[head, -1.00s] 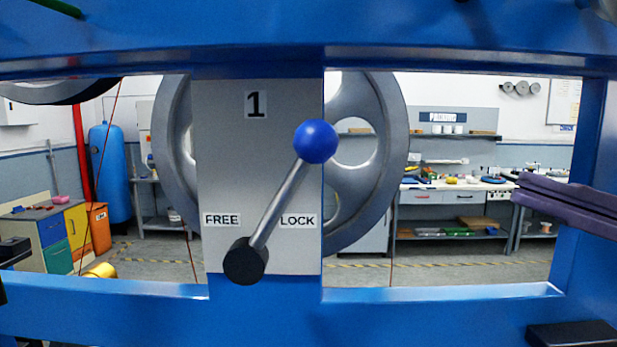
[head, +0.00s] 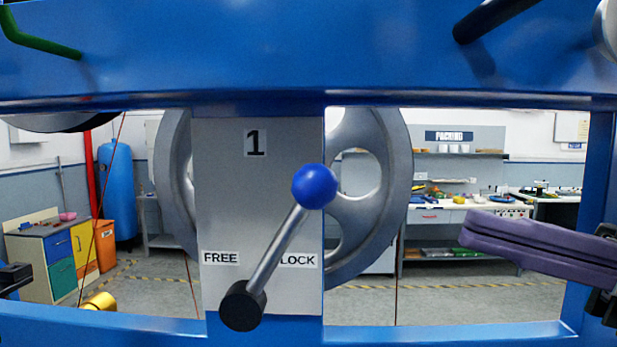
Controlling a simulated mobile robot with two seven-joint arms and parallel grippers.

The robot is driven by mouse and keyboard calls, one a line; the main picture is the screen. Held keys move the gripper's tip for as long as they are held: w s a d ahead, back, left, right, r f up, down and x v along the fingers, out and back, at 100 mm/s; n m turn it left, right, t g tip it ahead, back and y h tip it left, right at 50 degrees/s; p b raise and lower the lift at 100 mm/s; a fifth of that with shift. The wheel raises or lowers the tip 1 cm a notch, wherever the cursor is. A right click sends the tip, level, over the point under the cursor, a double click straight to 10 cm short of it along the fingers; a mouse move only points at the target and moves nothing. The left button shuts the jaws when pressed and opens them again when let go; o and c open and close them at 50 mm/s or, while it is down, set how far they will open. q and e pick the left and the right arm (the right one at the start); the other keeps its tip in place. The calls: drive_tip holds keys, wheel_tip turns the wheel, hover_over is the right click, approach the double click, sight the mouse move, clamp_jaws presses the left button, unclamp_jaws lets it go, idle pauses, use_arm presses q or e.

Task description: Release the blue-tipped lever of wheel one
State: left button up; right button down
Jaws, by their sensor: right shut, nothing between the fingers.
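The lever of wheel one is a grey rod (head: 276,252) with a blue ball tip (head: 314,186) and a black hub (head: 242,306). It stands on the grey panel (head: 225,190) marked 1 and tilts up and right, on the side of the LOCK label (head: 299,260). The FREE label (head: 220,258) is left of the rod. The spoked wheel (head: 385,200) is behind the panel. My right gripper (head: 466,236), with purple fingers, is shut and empty, right of the blue ball and apart from it. My left gripper is not identifiable.
A blue frame surrounds the panel, with an upper beam (head: 270,60) and a lower beam (head: 440,332). A black rod (head: 495,18) and a green rod (head: 40,44) show at the top. A dark piece (head: 14,276) is at the left edge. The space between ball and right gripper looks clear.

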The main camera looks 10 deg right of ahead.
sight(277, 250)
use_arm(q)
wheel_tip(277, 250, up, 3)
drive_tip(key=shift+r+p, duration=0.1)
drive_tip(key=shift+p, duration=1.15)
use_arm(e)
drive_tip(key=x, duration=0.8)
drive_tip(key=shift+w+a+r, duration=0.1)
drive_tip(key=shift+a+r, duration=0.05)
drive_tip(key=shift+a, duration=0.05)
